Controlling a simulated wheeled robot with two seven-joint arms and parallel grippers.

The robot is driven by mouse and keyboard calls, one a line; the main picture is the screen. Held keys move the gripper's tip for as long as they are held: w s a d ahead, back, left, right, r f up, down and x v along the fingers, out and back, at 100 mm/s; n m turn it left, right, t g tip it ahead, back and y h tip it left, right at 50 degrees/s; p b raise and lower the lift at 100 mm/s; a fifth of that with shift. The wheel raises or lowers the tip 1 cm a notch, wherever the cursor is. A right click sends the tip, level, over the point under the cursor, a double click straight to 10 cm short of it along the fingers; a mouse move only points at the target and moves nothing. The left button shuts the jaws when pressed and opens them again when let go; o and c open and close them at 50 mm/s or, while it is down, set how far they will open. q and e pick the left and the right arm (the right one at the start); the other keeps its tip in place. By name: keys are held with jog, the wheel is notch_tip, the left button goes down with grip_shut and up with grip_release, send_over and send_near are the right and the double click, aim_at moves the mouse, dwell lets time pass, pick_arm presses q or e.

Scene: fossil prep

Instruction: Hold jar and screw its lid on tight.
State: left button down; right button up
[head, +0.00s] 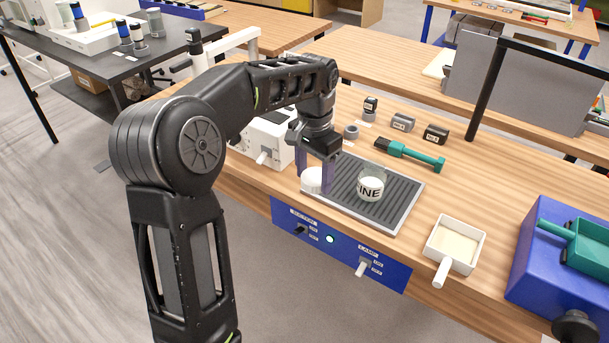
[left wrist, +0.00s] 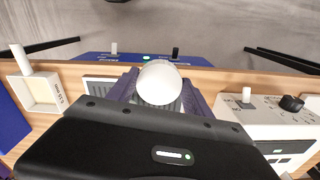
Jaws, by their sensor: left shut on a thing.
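The jar (head: 371,184) is clear with a white label, of which the letters "INE" show. It stands upright and open-topped on the dark ribbed mat (head: 402,207). My left gripper (head: 315,181) is shut on the round white lid (head: 311,176), to the left of the jar and apart from it. The lid is near the mat's front left edge; its exact height is unclear. In the left wrist view the lid (left wrist: 159,82) sits between the two purple fingers. My right gripper is not in view.
A tray with pale contents (head: 483,238) stands right of the mat, and a blue box (head: 540,255) beyond it. A green-handled tool (head: 410,155) and small dark blocks (head: 404,122) lie behind. A white device (head: 262,140) stands left. A blue switch panel (head: 345,250) fronts the bench.

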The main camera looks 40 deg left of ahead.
pick_arm(q)
jog(key=w+d+f+n, duration=0.1)
jog(key=w+d, duration=0.2)
jog(key=d, duration=0.5)
jog(key=w+d+f, duration=0.2)
jog(key=w+d, duration=0.1)
jog(key=d, duration=0.5)
jog(key=shift+w+n, duration=0.4)
jog(key=shift+f, duration=0.1)
